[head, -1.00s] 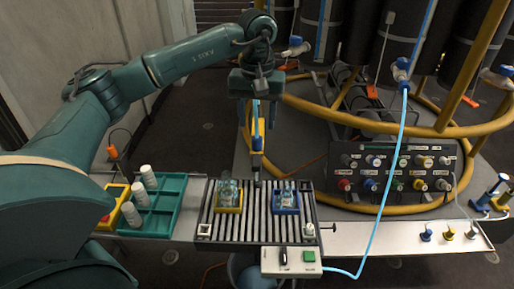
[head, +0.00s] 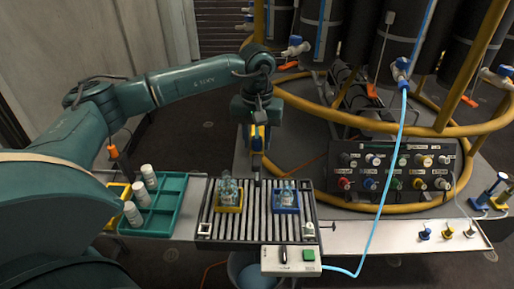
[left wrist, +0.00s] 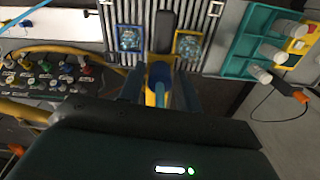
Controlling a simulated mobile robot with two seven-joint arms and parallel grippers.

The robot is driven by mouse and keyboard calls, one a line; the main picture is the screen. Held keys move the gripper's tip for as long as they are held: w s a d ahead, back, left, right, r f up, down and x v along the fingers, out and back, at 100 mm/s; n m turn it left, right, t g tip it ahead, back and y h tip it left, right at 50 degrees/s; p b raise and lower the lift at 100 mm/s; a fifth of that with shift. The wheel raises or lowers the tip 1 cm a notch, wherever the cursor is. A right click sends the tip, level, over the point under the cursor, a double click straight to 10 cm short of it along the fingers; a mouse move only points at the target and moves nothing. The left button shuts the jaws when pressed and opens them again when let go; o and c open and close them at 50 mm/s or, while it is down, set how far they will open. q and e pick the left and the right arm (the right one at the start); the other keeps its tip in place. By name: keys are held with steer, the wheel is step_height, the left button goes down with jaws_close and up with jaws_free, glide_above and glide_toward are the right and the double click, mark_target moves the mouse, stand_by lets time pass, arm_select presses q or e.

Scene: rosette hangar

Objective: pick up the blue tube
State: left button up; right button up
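A light blue tube (head: 396,160) hangs from a valve on the right and curves down to the white control box (head: 290,260). A yellow and blue upright piece (head: 257,138) stands behind the conveyor; its blue part (left wrist: 159,74) shows in the left wrist view. I cannot tell which of these is the task's blue tube. My left gripper (head: 257,128) is above the conveyor's back edge. In the left wrist view its fingers (left wrist: 160,92) stand apart on both sides of the yellow and blue piece, apparently with gaps. My right gripper is out of view.
A teal rack (head: 165,215) with white bottles is left. A connector panel (head: 390,170) and yellow rails are right. The white ledge's middle is clear.

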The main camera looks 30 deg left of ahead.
arm_select(q)
steer(key=c, duration=0.6)
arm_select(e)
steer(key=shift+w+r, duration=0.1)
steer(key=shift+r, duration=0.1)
arm_select(q)
steer(key=shift+r, duration=0.1)
